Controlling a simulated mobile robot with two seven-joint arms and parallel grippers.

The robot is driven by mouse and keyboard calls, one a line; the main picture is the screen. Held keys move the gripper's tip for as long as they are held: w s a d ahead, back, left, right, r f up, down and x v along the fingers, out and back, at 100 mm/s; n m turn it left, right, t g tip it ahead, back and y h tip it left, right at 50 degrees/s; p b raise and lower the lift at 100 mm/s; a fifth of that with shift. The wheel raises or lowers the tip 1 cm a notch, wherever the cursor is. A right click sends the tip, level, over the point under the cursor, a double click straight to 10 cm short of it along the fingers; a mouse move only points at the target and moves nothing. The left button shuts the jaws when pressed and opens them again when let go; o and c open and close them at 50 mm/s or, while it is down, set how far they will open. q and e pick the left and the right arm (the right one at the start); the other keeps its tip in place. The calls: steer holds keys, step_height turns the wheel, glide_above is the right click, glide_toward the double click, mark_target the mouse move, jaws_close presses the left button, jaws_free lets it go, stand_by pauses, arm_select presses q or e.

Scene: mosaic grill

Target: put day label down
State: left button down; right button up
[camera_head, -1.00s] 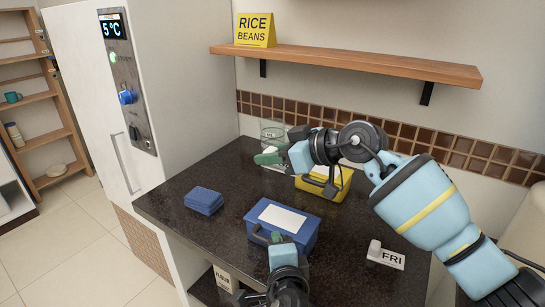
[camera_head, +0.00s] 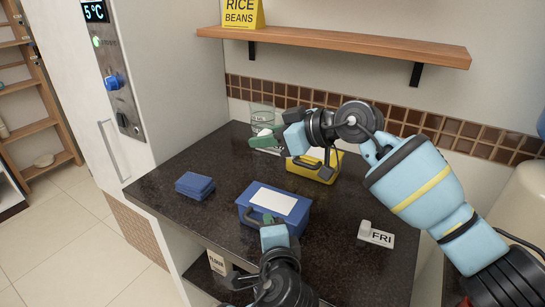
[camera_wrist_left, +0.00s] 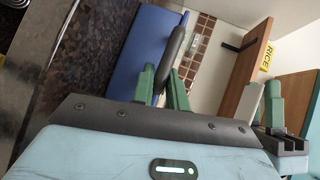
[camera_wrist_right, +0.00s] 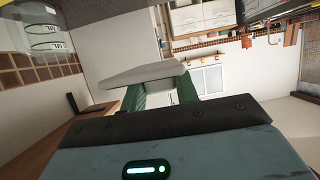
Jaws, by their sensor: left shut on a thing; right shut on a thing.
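A white day label reading FRI (camera_head: 376,236) stands on the right part of the dark counter, apart from both grippers. My right gripper (camera_head: 262,139) is above the back of the counter, in front of a glass jar (camera_head: 262,118). In the right wrist view, its green fingers are shut on a pale grey, flat wedge-like piece (camera_wrist_right: 145,74); no lettering shows on it from this side. My left gripper (camera_head: 268,219) is shut on the dark handle (camera_wrist_left: 172,52) of the blue box (camera_head: 292,224), which has a white panel on top and rests on the counter.
A yellow box (camera_head: 318,171) with a dark handle stands behind the blue box. A small blue case (camera_head: 195,185) lies at left. A wooden shelf (camera_head: 350,46) with a yellow RICE BEANS sign (camera_head: 242,14) hangs above. Counter (camera_head: 160,205) is clear around the small case.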

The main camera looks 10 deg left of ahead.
steer(key=s+d+f, duration=0.2)
steer(key=d+f, duration=0.2)
steer(key=d, duration=0.3)
steer(key=s+d+f, duration=0.3)
steer(key=d+f, duration=0.1)
steer(key=d, duration=0.3)
glide_above(363, 281)
step_height(363, 281, down, 4)
steer(key=shift+r, duration=0.15)
steer(key=shift+f, duration=5)
steer(key=shift+f, duration=0.1)
steer(key=o, duration=1.1)
